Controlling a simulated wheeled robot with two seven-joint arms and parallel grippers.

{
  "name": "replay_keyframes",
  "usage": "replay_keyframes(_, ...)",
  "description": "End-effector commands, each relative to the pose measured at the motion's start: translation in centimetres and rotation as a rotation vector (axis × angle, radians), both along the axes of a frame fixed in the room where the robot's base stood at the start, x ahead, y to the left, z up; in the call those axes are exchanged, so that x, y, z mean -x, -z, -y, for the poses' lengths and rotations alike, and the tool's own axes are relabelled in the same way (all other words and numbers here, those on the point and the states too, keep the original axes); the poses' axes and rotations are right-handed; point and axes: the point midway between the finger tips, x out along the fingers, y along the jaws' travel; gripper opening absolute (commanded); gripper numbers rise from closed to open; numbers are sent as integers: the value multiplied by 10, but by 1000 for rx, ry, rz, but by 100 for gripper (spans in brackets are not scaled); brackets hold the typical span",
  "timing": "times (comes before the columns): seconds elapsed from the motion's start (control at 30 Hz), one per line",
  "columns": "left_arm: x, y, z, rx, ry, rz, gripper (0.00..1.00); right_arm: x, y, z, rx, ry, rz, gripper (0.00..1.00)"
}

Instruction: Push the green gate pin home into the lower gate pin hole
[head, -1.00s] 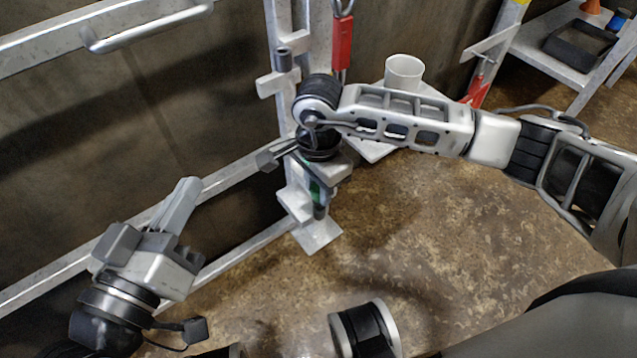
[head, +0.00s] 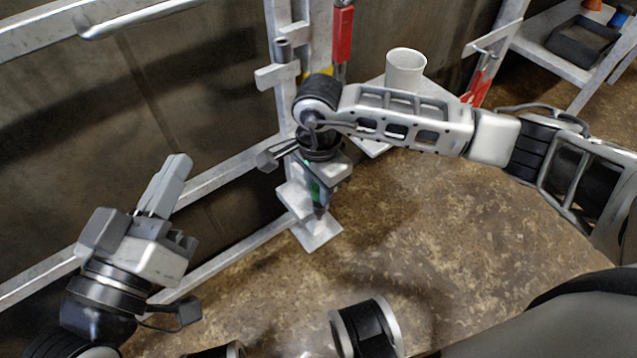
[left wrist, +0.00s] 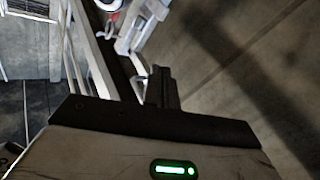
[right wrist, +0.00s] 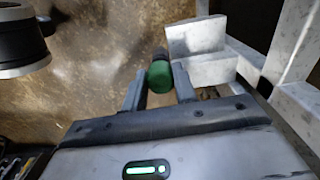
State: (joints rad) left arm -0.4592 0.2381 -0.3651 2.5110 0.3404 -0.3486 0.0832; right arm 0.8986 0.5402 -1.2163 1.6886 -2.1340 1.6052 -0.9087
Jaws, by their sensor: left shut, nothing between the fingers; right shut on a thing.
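The green gate pin (head: 315,191) is between the fingers of my right gripper (head: 317,203), low beside the grey gate post. In the right wrist view the pin (right wrist: 159,77) shows a green body and a dark end, between the two fingers of my right gripper (right wrist: 158,88). A pale bracket (head: 293,198) at the foot of the post is right beside the pin. The lower pin hole is hidden, so I cannot tell how far the pin is in. My left gripper (head: 178,162) is shut and empty, at the left, well away from the pin.
The upper bracket (head: 277,77) carries a dark tube. A red fitting (head: 342,35) hangs by the post. A white cup (head: 405,70) stands on a small shelf behind my right arm. A rail runs along the wall at left. The brown floor is clear.

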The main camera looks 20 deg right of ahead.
Motion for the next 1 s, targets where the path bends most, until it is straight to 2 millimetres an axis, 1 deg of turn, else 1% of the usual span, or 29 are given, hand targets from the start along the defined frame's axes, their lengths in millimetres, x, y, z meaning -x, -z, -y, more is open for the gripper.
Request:
replay_keyframes(0.37, -2, -4, -2, -26, -6, 59, 0, 0, 5, 0, 0, 0, 1, 6)
replay_keyframes(1.0, -7, -19, -3, -39, -20, 156, 0, 0, 11, 0, 0, 0, 0, 6)
